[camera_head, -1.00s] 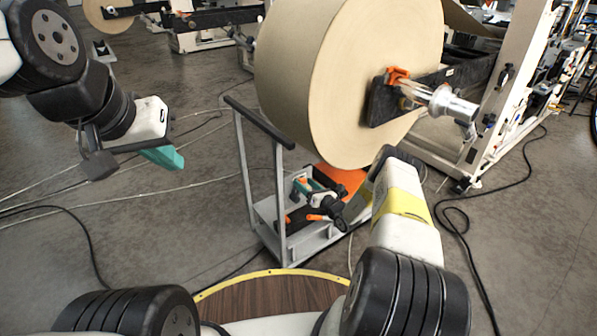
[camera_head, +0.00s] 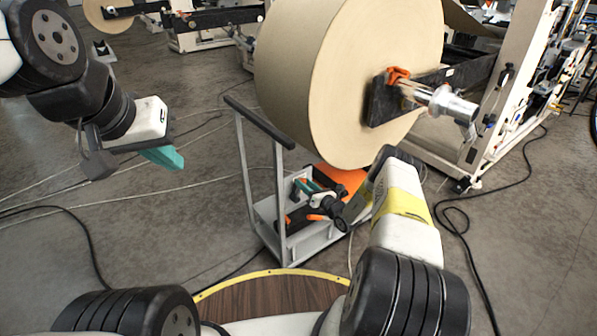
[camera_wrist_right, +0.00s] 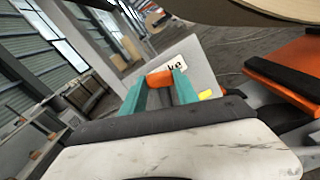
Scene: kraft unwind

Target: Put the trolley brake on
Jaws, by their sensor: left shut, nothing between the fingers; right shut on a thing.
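The trolley (camera_head: 268,212) is a low grey cart with a black-topped upright handle frame, standing in front of the big paper roll. In the right wrist view, my right gripper (camera_wrist_right: 160,92) has its teal fingers shut on an orange brake grip (camera_wrist_right: 159,79). Behind the grip is a light panel (camera_wrist_right: 196,68) with a partly hidden label ending in "ke". In the head view this gripper (camera_head: 303,187) is low over the trolley deck, and the grip is mostly hidden. My left gripper (camera_head: 165,157) is shut and empty, in the air left of the trolley.
The large kraft roll (camera_head: 305,75) hangs close above and behind the trolley, on a shaft with a silver end (camera_head: 452,105). Black cables (camera_head: 462,235) lie on the floor at right and left. Floor left of the trolley is mostly open.

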